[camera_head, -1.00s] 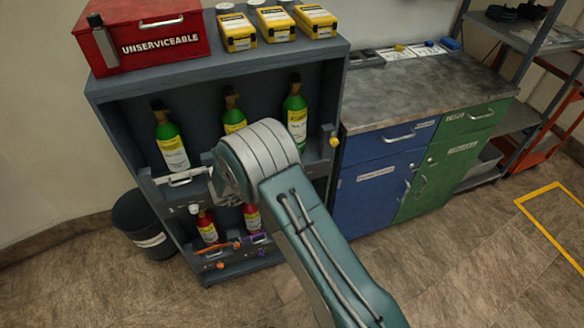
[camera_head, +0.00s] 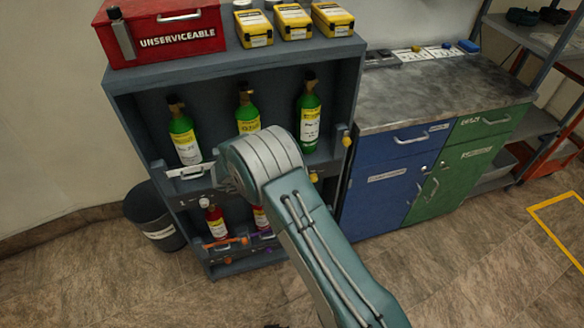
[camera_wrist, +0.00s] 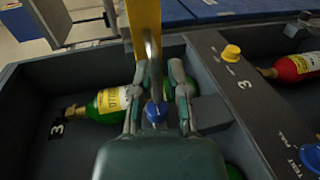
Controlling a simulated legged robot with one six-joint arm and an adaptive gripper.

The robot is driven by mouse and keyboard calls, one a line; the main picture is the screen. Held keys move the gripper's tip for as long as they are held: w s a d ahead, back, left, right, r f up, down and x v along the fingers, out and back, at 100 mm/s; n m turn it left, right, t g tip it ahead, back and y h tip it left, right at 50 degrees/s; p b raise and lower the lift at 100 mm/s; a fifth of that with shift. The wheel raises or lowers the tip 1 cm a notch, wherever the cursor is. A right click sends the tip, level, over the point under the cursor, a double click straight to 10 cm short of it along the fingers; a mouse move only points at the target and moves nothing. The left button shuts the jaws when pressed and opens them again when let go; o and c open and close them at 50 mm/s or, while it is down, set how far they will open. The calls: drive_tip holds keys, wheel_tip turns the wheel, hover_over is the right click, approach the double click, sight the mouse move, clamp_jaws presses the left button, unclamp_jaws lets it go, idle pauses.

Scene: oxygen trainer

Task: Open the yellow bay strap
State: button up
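In the wrist view, the yellow bay strap (camera_wrist: 144,24) runs down from the top edge as a flat yellow band, in front of a green bottle (camera_wrist: 108,101) lying sideways in the picture in the bay marked 3. My gripper (camera_wrist: 158,72) has its two fingers apart, one on each side of a curved grey metal piece at the strap's lower end. A blue knob (camera_wrist: 155,112) shows between the finger bases. I cannot tell whether the fingers touch the strap. In the head view, my arm hides the gripper and most of the strap's bay.
The grey shelf rack (camera_head: 235,66) holds green bottles above and red bottles (camera_head: 215,222) below. A yellow knob (camera_wrist: 231,53) sits on the rail by a 3. A black bin (camera_head: 155,222) stands left; a blue cabinet (camera_head: 385,185) stands right. Floor in front is clear.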

drive_tip(key=shift+o, duration=0.7)
drive_tip(key=shift+f, duration=0.15)
drive_tip(key=shift+a, duration=0.1)
drive_tip(key=shift+r, duration=0.2)
drive_tip(key=v, duration=1.2)
drive_tip(key=shift+f, duration=0.25)
